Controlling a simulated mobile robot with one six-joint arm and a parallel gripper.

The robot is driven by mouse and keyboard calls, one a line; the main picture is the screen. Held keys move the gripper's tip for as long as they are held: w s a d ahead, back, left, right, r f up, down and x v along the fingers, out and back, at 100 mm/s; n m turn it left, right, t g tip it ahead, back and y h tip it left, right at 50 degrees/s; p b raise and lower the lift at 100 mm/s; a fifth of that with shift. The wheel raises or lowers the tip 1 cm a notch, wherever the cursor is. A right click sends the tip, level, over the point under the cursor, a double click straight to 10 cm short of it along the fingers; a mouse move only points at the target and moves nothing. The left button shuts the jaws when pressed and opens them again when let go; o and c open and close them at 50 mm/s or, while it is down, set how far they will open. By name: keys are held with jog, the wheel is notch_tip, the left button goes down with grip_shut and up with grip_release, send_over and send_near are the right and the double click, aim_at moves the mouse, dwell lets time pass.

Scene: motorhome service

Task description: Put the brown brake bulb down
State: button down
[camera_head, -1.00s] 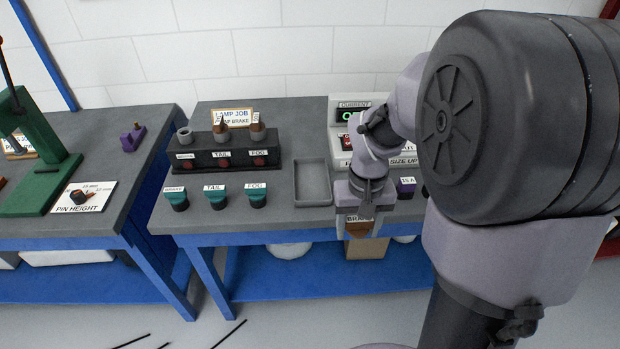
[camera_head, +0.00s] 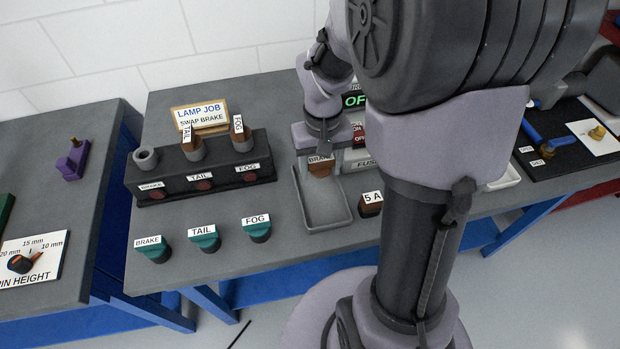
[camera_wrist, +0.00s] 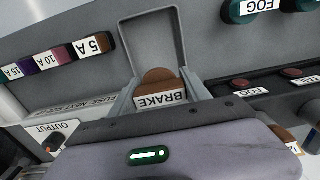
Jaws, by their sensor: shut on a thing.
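The brown brake bulb (camera_head: 320,168), with a white BRAKE label, is between the fingers of my gripper (camera_head: 320,172), at the back end of the grey tray (camera_head: 326,228). My gripper is shut on it. In the wrist view the bulb (camera_wrist: 158,76) shows its brown top and label between both fingers (camera_wrist: 160,92), with the tray (camera_wrist: 124,40) beyond. I cannot tell whether the bulb touches the tray floor. The rest of the tray looks empty.
The black lamp block (camera_head: 200,179) has an empty brake socket (camera_head: 146,158) and bulbs in its tail and fog sockets. Teal bulbs labelled BRAKE (camera_head: 153,250), TAIL (camera_head: 205,239) and FOG (camera_head: 257,230) stand in front. A 5 A fuse (camera_head: 370,205) stands right of the tray.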

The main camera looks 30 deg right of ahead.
aim_at(322, 159)
jog(key=f+b, duration=0.1)
jog(key=f, duration=0.1)
jog(key=f+b, duration=0.1)
jog(key=f, duration=0.2)
jog(key=f+b, duration=0.1)
jog(key=f, duration=0.2)
jog(key=shift+s, duration=0.25)
jog(key=shift+r, duration=0.15)
jog(key=c, duration=0.8)
grip_release()
jog(key=shift+w, duration=0.1)
notch_tip(322, 159, up, 12)
jog(key=p, duration=0.5)
jog(key=s+a+r+m+t+y, duration=0.1)
jog(key=s+a+r+t, duration=0.4)
jog(key=s+a+r, duration=0.6)
jog(key=a+r+y, duration=0.1)
jog(key=a, duration=0.2)
jog(key=shift+s+a+r+t, duration=0.15)
jog(key=shift+a+t, duration=0.15)
jog(key=shift+t, duration=0.1)
